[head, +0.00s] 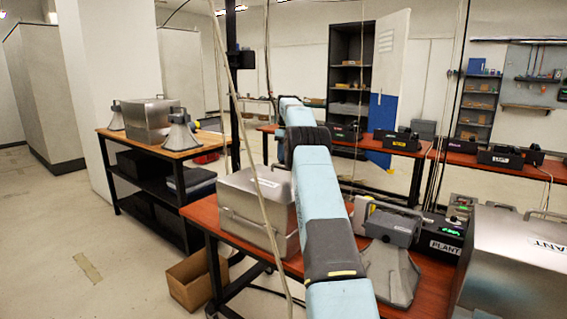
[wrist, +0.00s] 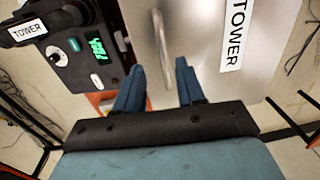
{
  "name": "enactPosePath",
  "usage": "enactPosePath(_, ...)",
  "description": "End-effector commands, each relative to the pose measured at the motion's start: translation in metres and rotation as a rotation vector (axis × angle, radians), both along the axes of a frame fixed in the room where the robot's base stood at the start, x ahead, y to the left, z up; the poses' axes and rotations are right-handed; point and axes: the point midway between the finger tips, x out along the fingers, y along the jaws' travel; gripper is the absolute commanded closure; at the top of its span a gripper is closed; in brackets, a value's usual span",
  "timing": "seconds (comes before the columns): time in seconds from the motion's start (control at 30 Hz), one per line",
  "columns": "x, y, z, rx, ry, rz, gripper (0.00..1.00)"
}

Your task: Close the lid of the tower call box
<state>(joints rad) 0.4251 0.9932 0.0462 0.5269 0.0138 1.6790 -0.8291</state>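In the wrist view a bare metal panel of the tower call box (wrist: 205,50) fills the upper middle, with a white TOWER label (wrist: 232,35) on it. A bar handle (wrist: 161,45) runs along the panel. My gripper (wrist: 160,66) is open, its two blue fingers apart on either side of the handle's lower end; contact cannot be told. A black TOWER phone unit (wrist: 83,52) with a green display stands left of the panel. The lid's angle cannot be told from this view. In the head view my arm hides my gripper.
In the head view a metal box (head: 245,212) with an unreadable label stands on the red table left of my arm. A grey horn speaker (head: 390,265) and a PLANT box (head: 515,265) stand to the right. Another metal box (head: 147,118) stands on the left table. Cables hang in front.

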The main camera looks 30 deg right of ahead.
Motion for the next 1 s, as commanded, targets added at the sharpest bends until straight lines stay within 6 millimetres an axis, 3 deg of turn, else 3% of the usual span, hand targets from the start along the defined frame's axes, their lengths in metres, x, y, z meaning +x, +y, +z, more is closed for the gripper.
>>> enactPosePath(0.4,0.001,-0.001,0.027,0.001,0.001,0.001,0.61)
enactPosePath(1.0,0.0,-0.001,0.029,0.001,0.001,0.001,0.61)
